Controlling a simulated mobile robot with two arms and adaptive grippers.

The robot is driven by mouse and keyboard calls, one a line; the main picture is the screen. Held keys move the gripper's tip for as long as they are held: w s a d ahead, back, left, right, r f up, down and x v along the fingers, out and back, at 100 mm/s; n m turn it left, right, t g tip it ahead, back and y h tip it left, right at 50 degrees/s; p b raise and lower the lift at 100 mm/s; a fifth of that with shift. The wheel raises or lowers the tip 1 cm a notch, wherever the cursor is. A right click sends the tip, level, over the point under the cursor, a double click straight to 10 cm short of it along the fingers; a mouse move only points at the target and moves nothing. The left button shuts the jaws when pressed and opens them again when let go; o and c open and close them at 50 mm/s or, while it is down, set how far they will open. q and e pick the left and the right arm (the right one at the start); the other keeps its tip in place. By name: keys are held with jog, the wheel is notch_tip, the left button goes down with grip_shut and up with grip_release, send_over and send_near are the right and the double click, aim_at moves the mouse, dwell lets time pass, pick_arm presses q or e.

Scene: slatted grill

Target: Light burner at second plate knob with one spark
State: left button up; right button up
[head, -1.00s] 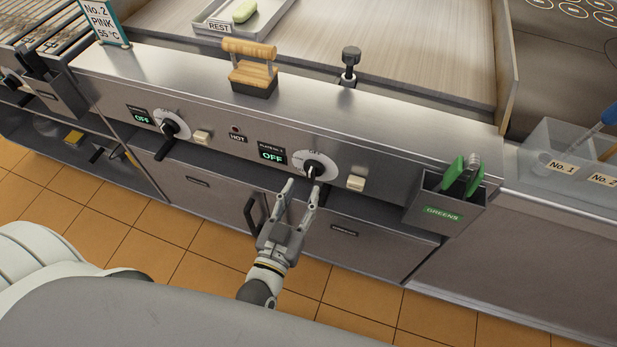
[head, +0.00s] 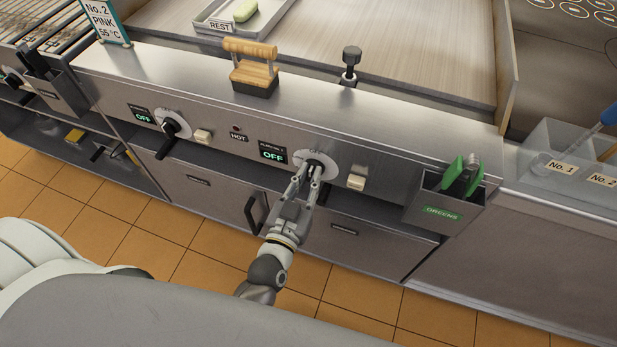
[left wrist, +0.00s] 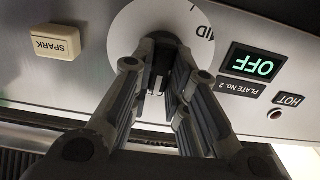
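The second plate knob (left wrist: 159,78) is a black bar knob on a white dial (head: 328,160) on the front panel. The plate No. 2 display (head: 273,155) reads OFF in green, and it also shows upside down in the left wrist view (left wrist: 253,64). My left gripper (head: 309,169) is at the knob with a finger on each side, the fingers drawn in on it; they hide much of it. The cream SPARK button (head: 356,183) is right of the dial, apart from the gripper; it also shows in the left wrist view (left wrist: 51,41). My right gripper is out of view.
The first plate's knob (head: 171,128), its OFF display (head: 141,117) and another cream button (head: 202,136) are to the left. The HOT lamp (head: 236,128) is between. A GREENS holder (head: 441,211) with green-handled tongs juts out at right. A wooden-handled press (head: 252,76) stands on the ledge above.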

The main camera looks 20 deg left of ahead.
pick_arm(q)
jog(key=shift+n, duration=0.3)
grip_shut()
jog(key=n+p, duration=0.2)
jog(key=shift+r+n, duration=0.1)
jog(key=shift+n, duration=0.3)
jog(key=shift+a+n+p, duration=0.15)
jog(key=shift+n+p, duration=0.35)
jog(key=shift+n, duration=1.7)
jog(key=o, duration=0.8)
grip_release()
jog(key=shift+f, duration=0.2)
